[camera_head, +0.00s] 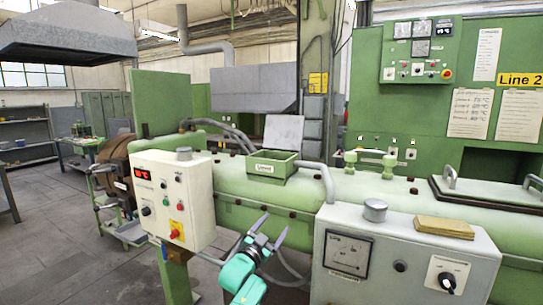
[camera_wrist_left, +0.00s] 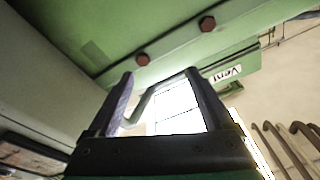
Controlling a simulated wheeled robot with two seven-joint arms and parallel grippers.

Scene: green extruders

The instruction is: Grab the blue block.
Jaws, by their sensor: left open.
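I see no blue block in either view. My left gripper (camera_head: 275,221) is open, with its fingers pointing up, in front of the lower side of the green extruder barrel (camera_head: 240,190) in the head view. In the left wrist view the gripper (camera_wrist_left: 160,74) shows its two dark fingers spread, with nothing between them but a bright window behind. The green underside of the machine (camera_wrist_left: 150,30) with dark red bolts is above the fingers there. My right gripper is not in view.
A white control box (camera_head: 172,200) stands left of the gripper, and a grey box with a gauge (camera_head: 400,260) stands to the right. A tan pad (camera_head: 444,227) lies on the grey box. Cables hang close around the gripper. Open floor (camera_head: 50,235) is at the left.

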